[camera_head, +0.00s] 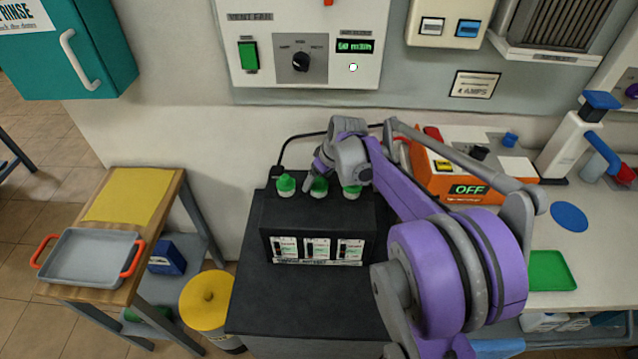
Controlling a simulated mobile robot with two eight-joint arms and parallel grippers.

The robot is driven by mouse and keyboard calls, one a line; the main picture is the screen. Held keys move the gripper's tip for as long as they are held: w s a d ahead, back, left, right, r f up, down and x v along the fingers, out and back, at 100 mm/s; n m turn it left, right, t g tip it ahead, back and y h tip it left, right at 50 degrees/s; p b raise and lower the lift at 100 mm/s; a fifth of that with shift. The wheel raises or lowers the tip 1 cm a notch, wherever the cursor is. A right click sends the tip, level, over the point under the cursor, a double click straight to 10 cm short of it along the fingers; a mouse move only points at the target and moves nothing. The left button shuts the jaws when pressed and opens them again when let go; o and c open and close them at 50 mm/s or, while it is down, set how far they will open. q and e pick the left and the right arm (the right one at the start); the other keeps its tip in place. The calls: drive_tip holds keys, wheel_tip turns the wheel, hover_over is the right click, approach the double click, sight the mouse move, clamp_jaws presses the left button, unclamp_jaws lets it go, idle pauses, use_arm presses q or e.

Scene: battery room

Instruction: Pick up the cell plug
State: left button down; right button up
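Three green-topped cell plugs sit in a row on top of the black battery (318,228): a left plug (286,185), a middle plug (319,190) and a right plug (351,191). My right arm reaches in from the lower right. My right gripper (314,181) points down at the middle plug, with a grey finger beside it; it partly covers this plug. The gripper's wrist stands just above the right plug. I cannot tell whether the fingers touch the middle plug or are closed on it. My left gripper is not in view.
An orange charger (470,178) reading OFF stands right of the battery. A wooden cart at left holds a grey tray (92,262) and a yellow mat (132,194). A yellow-lidded bin (207,300) stands between. The black top (290,305) before the battery is clear.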

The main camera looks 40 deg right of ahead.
drive_tip(key=c, duration=1.1)
